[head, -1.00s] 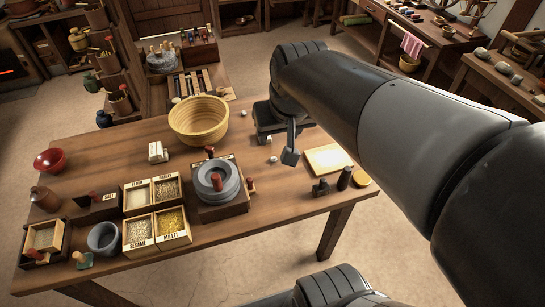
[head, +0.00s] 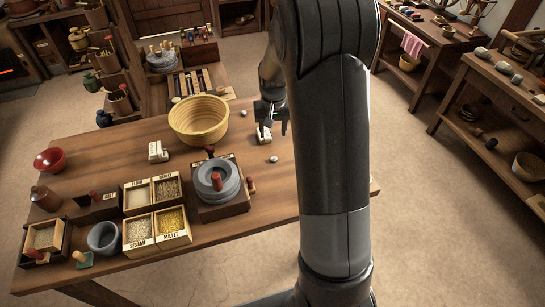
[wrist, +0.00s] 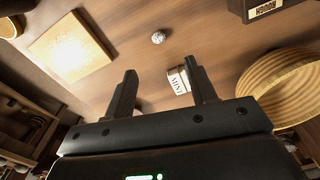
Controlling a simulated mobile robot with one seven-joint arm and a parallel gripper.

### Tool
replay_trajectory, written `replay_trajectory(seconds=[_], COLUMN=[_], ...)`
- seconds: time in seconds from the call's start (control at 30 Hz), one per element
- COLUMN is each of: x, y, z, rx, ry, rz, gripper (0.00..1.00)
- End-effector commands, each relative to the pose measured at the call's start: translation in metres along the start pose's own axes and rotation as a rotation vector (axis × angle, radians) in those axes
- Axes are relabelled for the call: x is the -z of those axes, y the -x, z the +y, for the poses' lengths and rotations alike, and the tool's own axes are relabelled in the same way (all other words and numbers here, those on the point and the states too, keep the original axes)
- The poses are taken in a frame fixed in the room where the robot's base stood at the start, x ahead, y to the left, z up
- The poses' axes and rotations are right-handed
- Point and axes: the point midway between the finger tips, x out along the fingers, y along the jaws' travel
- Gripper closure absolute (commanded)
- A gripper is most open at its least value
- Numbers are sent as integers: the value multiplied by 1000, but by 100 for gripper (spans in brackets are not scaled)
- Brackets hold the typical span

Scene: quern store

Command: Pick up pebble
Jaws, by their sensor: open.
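A small pale grey pebble (head: 273,159) lies on the table to the right of the quern. A speckled pebble (wrist: 158,37), apparently the same one, shows in the wrist view beyond my fingertips. Another small pebble (head: 243,114) lies right of the basket. My gripper (head: 275,128) is above the table behind the first pebble, its jaws partly covered by my arm in the head view. In the wrist view my gripper (wrist: 163,70) has its fingers apart with nothing held. A small cream labelled block (wrist: 178,80) shows between and beyond the fingers; it also shows in the head view (head: 264,135).
A straw basket (head: 199,119) stands left of my gripper. The stone quern (head: 217,182) and several grain boxes (head: 155,237) stand on the left half. A pale board (wrist: 70,48) lies at left in the wrist view. Bare tabletop surrounds the pebble.

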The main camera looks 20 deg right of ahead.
Motion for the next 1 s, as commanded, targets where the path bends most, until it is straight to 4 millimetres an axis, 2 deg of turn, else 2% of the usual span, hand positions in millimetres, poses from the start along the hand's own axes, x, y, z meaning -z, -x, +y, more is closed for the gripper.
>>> replay_trajectory(seconds=[0.03, 0.1, 0.2, 0.5, 0.83, 1.0], x=[4, 8, 11, 10, 10, 12], y=[-12, -22, -30, -74, -97, -121], z=[1, 3, 4, 4, 4, 4], rx=[-3, -5, -6, -7, -7, -7], ry=[-4, -9, -12, -13, -12, -12], rz=[-12, -22, -29, -34, -31, -32], gripper=[49, 49, 49, 49, 49, 49])
